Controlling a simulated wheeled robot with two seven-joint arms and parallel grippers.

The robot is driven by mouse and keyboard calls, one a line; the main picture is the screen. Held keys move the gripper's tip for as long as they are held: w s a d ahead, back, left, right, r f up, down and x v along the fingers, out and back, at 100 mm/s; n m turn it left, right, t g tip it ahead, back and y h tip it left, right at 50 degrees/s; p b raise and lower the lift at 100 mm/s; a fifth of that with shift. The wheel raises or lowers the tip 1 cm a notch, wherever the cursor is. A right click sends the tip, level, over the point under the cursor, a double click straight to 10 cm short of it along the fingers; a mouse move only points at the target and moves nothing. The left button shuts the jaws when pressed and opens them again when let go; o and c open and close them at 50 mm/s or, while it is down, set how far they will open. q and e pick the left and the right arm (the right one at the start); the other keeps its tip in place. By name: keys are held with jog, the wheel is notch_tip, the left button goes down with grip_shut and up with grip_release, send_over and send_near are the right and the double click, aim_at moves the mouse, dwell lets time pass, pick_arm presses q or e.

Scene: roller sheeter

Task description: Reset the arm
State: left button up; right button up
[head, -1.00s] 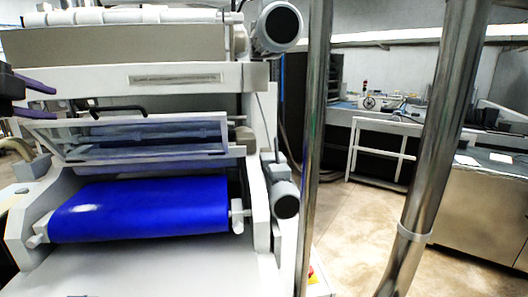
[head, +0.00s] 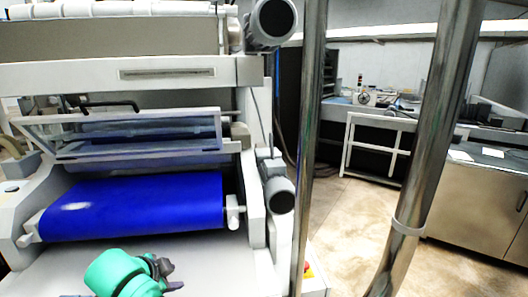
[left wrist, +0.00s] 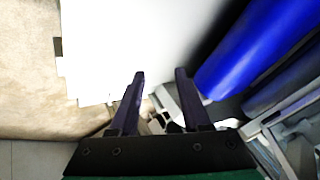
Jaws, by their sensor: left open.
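My left gripper (head: 172,285) shows at the bottom of the head view, at the end of a green arm link, over the white front surface of the roller sheeter. In the left wrist view its two dark fingers (left wrist: 160,80) stand apart with nothing between them. The roller sheeter (head: 70,75) fills the left of the head view. Its blue roller or belt (head: 130,205) lies behind the gripper, and it also shows at the upper right of the left wrist view (left wrist: 250,50). My right gripper is in neither view.
A clear guard (head: 140,135) hangs above the blue roller. Two metal posts (head: 309,150) (head: 430,150) stand right of the machine. A white frame (head: 378,148) and a steel counter (head: 480,195) are farther back. The floor between (head: 345,225) is bare.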

pick_arm(q)
jog(key=s+f+n+g, duration=0.2)
jog(key=s+f+n, duration=0.2)
jog(key=s+f, duration=0.45)
jog(key=s+f+n+g, duration=0.2)
jog(key=s+f+n, duration=0.3)
jog(key=s, duration=0.6)
jog(key=s+f+g+b, duration=0.1)
jog(key=s+f+b, duration=0.1)
jog(key=f, duration=1.2)
jog(key=s+f+g+b, duration=0.1)
jog(key=s+f, duration=0.1)
jog(key=f, duration=1.2)
jog(key=s+a+f+b, duration=0.1)
jog(key=s+f, duration=0.7)
jog(key=s+a+f+b, duration=0.1)
jog(key=s+a+f, duration=0.1)
jog(key=s+f, duration=0.6)
jog(key=shift+s+a+f+m+g+y+b, duration=0.15)
jog(key=shift+a+m+g+y+b, duration=0.15)
jog(key=shift+g+y+b, duration=0.1)
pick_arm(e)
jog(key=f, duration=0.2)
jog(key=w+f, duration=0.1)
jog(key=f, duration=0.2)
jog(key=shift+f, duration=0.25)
pick_arm(q)
jog(key=shift+s, duration=0.1)
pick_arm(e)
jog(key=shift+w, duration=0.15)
